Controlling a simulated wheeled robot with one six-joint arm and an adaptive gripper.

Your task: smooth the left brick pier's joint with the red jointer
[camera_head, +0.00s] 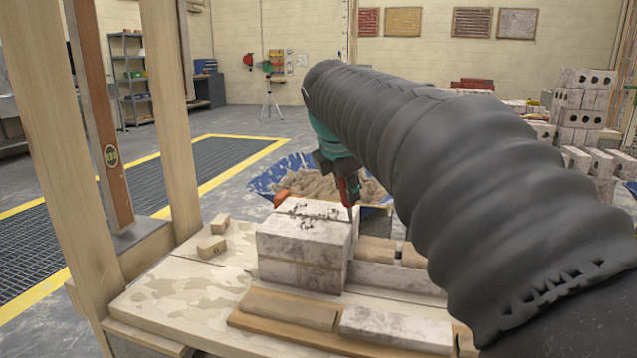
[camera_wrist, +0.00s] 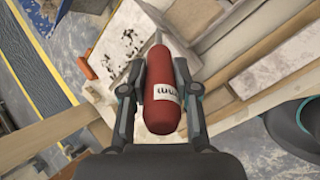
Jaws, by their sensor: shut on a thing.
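My gripper (camera_wrist: 160,75) is shut on the red jointer (camera_wrist: 165,85), whose thick red handle with a white label fills the space between the fingers in the wrist view. In the head view the jointer (camera_head: 347,192) hangs below my gripper, its thin tip pointing down at the right edge of a whitish brick pier (camera_head: 300,255). I cannot tell whether the tip touches the brick. Dark mortar patches mark the pier's top. The pier also shows at upper left in the wrist view (camera_wrist: 122,40). My arm hides the area to its right, where no second pier can be made out.
Loose bricks and boards (camera_head: 395,328) lie at the table's front. Small wooden blocks (camera_head: 212,247) lie left of the pier. An orange item (camera_head: 282,198) is behind it. A blue tarp with sand (camera_head: 320,180) lies beyond. Wooden posts (camera_head: 172,120) stand at left.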

